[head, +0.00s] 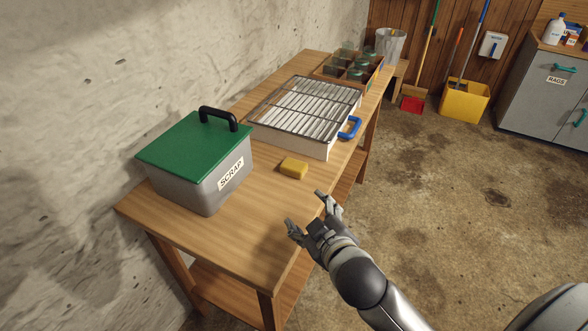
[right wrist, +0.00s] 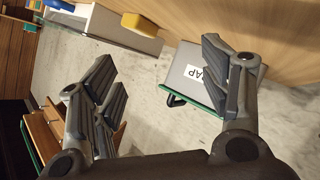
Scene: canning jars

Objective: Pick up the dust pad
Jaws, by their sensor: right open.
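The dust pad looks to be the small yellow block (head: 294,168) lying on the wooden bench, between the grey scrap box and the slatted tray. It also shows near the top of the right wrist view (right wrist: 139,25). My right gripper (head: 308,212) is open and empty, at the bench's front edge, nearer to me than the pad and apart from it. Its two spread fingers show in the right wrist view (right wrist: 165,82), with the pad beyond them. My left gripper is not in view.
The scrap box (head: 185,183) with a green lid and black handle stands left of the pad. The slatted tray (head: 318,147) with a blue handle is behind it. A crate of jars (head: 323,72) is at the far end. Bare bench top (head: 262,215) lies in front of the pad.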

